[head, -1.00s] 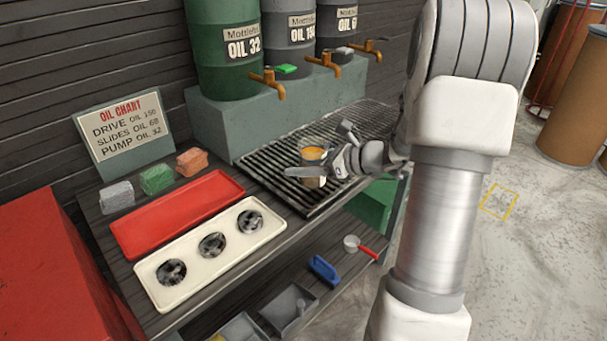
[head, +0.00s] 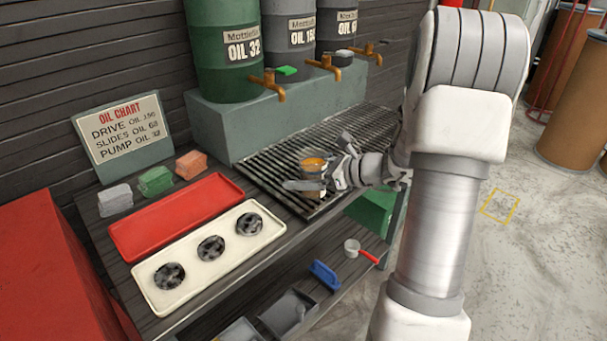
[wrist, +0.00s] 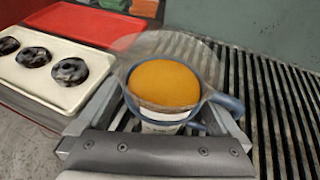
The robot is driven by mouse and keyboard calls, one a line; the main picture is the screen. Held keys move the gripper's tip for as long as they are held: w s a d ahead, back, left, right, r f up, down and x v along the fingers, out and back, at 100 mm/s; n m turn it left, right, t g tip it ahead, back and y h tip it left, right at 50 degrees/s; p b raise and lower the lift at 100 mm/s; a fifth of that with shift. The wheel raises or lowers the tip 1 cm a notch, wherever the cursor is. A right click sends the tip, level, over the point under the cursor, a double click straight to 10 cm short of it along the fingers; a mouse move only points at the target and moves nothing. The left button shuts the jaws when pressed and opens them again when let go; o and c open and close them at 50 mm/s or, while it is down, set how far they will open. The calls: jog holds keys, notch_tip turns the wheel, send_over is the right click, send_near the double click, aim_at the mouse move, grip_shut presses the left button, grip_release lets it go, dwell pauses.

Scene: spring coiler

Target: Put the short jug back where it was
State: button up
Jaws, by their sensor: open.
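The short jug (wrist: 165,85) has a clear, bluish rim and handle and holds amber-orange oil. It also shows in the head view (head: 313,164), upright on the slatted grate (head: 265,160) near its front edge. My gripper (head: 318,178) is at the jug, with a finger on either side of it. In the wrist view my gripper (wrist: 168,112) is open around the jug, and I cannot tell whether either finger touches it. The jug's base is mostly hidden by my gripper.
A cream tray (head: 190,247) with several dark round parts and a red tray (head: 178,215) lie left of the grate. Oil drums (head: 222,55) with taps stand behind on a grey-green block (head: 225,125). A lower shelf holds a red-handled cup (head: 352,246) and blue scoop (head: 325,275).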

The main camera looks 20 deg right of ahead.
jog(key=p+v, duration=0.2)
jog(key=v, duration=1)
jog(key=shift+p, duration=0.35)
